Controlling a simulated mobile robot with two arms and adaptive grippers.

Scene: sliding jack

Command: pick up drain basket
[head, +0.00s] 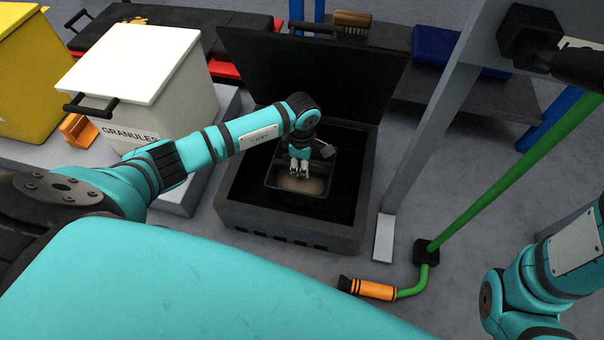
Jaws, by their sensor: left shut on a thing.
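The drain basket (315,205) is a dark, square-rimmed tray with a patch of light brown material in its bottom. It is inside the open black bin-like drain box (290,238) in the middle of the head view. My left arm reaches in from the left over the box. My left gripper (300,172) points down at the far part of the basket and is shut on it. The exact contact is small and partly hidden by the gripper. Only links of my right arm show at the lower right; its gripper is out of the picture.
The box's raised lid (310,85) stands behind the basket. A white granules bin (150,85) and a yellow bin (25,75) are at left. A grey post (430,140) and a green bar (510,175) with an orange grip (372,290) are at right.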

